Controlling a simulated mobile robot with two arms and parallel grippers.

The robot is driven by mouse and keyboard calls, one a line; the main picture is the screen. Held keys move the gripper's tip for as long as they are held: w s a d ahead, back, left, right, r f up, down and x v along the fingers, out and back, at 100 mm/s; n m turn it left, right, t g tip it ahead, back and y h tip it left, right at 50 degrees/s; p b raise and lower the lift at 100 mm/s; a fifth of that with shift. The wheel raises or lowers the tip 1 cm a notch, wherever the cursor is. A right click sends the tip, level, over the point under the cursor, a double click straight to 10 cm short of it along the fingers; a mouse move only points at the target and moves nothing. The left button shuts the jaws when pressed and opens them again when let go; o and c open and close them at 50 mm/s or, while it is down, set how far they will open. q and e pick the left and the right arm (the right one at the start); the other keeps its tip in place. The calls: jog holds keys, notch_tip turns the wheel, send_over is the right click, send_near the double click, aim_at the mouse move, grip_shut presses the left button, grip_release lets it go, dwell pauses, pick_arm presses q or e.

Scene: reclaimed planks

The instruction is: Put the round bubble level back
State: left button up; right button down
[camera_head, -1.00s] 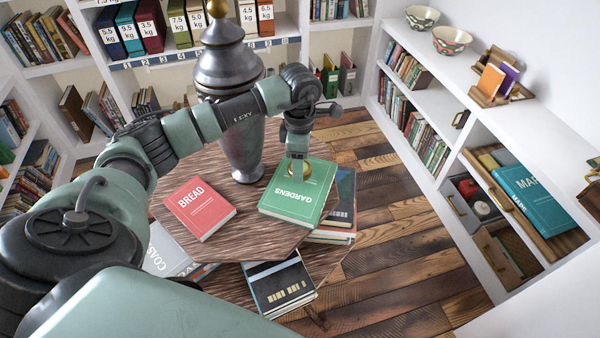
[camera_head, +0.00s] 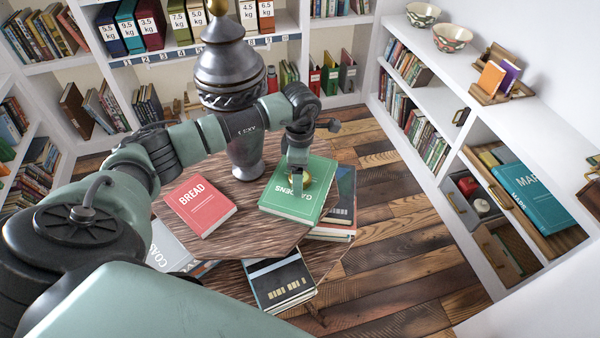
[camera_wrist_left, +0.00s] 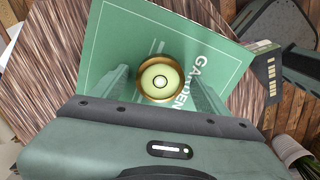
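The round bubble level (camera_wrist_left: 157,80) has a brass rim and a pale green vial. In the left wrist view it sits between the two fingers, which are close against its sides. In the head view the level's brass edge (camera_head: 308,181) shows beside the fingers, which hide the rest. I cannot tell whether it touches the book's cover. My right gripper is not in view.
A red Bread book (camera_head: 200,205) lies left of the green book. A tall dark metal urn (camera_head: 229,75) stands behind. More books lie lower around the table. The white shelf unit at right holds two bowls (camera_head: 452,37), a wooden holder (camera_head: 502,88) and a teal book (camera_head: 535,197).

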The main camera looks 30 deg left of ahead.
pick_arm(q)
jog(key=shift+r, duration=0.1)
jog(key=shift+r, duration=0.25)
notch_tip(320, 180, up, 12)
jog(key=b, duration=0.2)
jog(key=shift+f, duration=0.2)
dwell(0.3)
